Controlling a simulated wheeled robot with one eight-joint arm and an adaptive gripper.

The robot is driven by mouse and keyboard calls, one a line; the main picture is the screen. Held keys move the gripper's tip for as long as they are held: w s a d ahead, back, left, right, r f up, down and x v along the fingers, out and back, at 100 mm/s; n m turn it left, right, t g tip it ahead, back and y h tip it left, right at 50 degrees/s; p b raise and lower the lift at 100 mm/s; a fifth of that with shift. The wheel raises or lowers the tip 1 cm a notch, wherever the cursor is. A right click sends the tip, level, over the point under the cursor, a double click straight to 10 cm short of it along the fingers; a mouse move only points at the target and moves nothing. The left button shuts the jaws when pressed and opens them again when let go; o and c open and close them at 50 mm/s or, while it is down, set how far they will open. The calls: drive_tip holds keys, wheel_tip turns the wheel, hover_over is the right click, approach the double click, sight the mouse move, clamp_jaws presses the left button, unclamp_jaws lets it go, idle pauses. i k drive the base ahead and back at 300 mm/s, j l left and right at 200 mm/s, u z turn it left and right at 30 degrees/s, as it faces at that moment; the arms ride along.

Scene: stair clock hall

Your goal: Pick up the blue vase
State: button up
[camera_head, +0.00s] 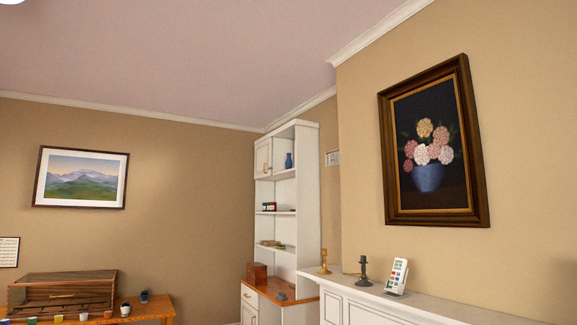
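The blue vase (289,161) is small and stands upright on an upper open shelf of the tall white cabinet (306,190), in the middle of the head view. It is beside a closed cupboard door (263,158) to its left. A painting (433,146) on the right wall also shows a blue vase with flowers, but that one is only a picture. My gripper is not in view.
A white mantel (440,309) at lower right holds two candlesticks (364,271) and a white remote-like device (397,277). The floor is out of view.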

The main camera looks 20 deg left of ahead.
sight(288, 163)
drive_tip(key=i+j+u, duration=0.5)
drive_tip(key=i, duration=0.15)
drive_tip(key=i+j+u, duration=0.35)
drive_tip(key=i, duration=0.7)
drive_tip(key=i+u, duration=0.35)
drive_tip(key=i, duration=0.7)
drive_tip(key=i+z, duration=0.1)
drive_tip(key=i, duration=0.9)
drive_tip(key=i+j+z, duration=0.1)
drive_tip(key=i, duration=0.95)
drive_tip(key=j, duration=0.1)
